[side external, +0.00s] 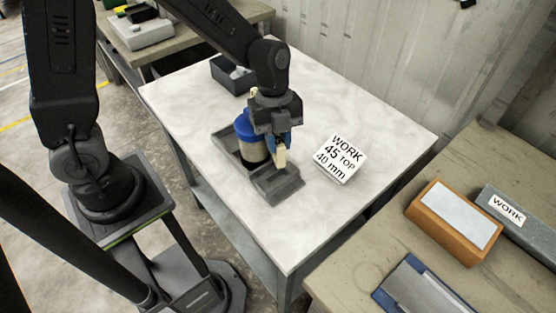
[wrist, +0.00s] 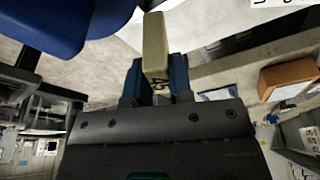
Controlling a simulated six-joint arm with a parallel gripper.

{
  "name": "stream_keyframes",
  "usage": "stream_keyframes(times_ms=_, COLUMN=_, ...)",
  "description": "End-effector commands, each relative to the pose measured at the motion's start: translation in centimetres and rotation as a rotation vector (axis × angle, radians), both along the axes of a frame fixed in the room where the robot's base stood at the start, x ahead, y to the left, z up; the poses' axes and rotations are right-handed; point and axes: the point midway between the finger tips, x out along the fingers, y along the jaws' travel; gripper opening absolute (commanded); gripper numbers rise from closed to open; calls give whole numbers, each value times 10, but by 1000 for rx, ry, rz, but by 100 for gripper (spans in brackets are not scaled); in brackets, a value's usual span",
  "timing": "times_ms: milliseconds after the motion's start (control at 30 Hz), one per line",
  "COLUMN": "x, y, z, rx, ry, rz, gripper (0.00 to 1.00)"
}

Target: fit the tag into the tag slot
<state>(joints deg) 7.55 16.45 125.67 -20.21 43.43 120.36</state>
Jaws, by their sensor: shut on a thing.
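My gripper (side external: 278,146) points down and is shut on the tag, with a blue finger on each side of it. The tag (side external: 281,158) is a small cream bar, and its lower end is over the grey block at the front of the fixture (side external: 285,190). The tag slot cannot be made out. I cannot tell whether the tag's lower end touches the block.
A blue-topped container (side external: 243,127) stands in the fixture, close to my gripper; its blue part fills the upper left of the wrist view (wrist: 60,25). A white "WORK 45 TOP 40 mm" card (side external: 341,158) lies right. A dark bin (side external: 228,83) stands behind. The table's front is clear.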

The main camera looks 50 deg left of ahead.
Motion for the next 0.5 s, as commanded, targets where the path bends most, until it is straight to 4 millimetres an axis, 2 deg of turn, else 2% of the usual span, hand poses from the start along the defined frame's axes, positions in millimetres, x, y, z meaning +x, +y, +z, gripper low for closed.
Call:
stream_keyframes(times_ms=333, x=0, y=0, z=-42, rx=0, ry=3, rz=0, gripper=0)
stream_keyframes(times_ms=500, x=0, y=0, z=-51, rx=1, ry=-1, rz=0, gripper=0)
